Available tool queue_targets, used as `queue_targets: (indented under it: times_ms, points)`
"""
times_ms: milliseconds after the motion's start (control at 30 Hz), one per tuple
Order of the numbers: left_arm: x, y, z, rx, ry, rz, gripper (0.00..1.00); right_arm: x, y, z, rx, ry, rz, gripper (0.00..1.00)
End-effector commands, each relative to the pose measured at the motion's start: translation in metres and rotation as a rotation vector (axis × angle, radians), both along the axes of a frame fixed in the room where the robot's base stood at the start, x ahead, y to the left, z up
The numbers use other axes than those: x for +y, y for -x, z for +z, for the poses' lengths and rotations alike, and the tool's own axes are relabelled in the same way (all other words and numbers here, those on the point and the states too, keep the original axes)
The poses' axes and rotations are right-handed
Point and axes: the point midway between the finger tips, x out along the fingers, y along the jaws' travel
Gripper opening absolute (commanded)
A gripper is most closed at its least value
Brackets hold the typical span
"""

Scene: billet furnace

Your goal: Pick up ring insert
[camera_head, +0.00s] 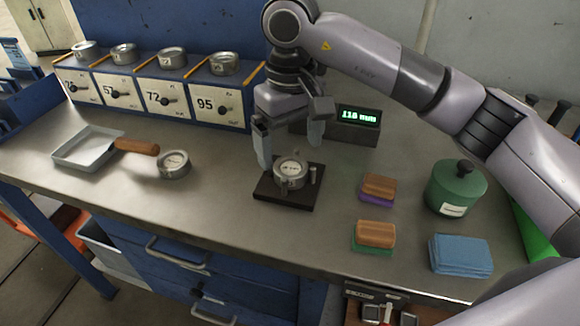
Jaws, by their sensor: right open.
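A round metal ring insert (291,173) sits on a black square base (288,198) with a small upright pin at its right. My right gripper (290,150) hangs over this base with its fingers apart, one at the left and one at the right behind the ring. I cannot tell whether the fingers touch it. Which of these the task means, I cannot tell for sure. My left gripper is not in view.
Numbered blue boxes (160,95) line the back left. A digital display (358,125) is behind the gripper. Brushes (376,234), a green canister (456,188) and blue cloths (460,255) are at right. The front middle bench is clear.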

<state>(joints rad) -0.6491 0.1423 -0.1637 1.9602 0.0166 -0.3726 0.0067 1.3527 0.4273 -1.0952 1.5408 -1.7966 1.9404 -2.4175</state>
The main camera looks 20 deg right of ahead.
Motion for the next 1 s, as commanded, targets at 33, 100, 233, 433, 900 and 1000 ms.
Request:
queue_targets:
  times_ms: [33, 100, 233, 433, 900, 1000]
  points:
    - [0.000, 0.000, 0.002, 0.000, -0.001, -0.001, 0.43, 0.000, 0.002, -0.007, 0.005, 0.000, 0.000, 0.95]
    - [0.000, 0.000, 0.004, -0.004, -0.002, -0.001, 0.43, 0.000, 0.004, -0.016, 0.005, 0.001, 0.000, 0.95]
    - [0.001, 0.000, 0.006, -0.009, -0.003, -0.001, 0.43, 0.000, 0.005, -0.033, 0.004, -0.001, -0.001, 0.95]
    - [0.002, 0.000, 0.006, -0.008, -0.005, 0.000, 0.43, 0.000, 0.004, -0.043, 0.000, -0.001, 0.000, 0.95]
    - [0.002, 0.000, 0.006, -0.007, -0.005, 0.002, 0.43, 0.001, 0.004, -0.041, -0.003, -0.002, 0.000, 0.07]
    - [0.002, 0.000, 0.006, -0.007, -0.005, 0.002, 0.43, 0.001, 0.004, -0.041, -0.003, -0.002, 0.000, 0.07]
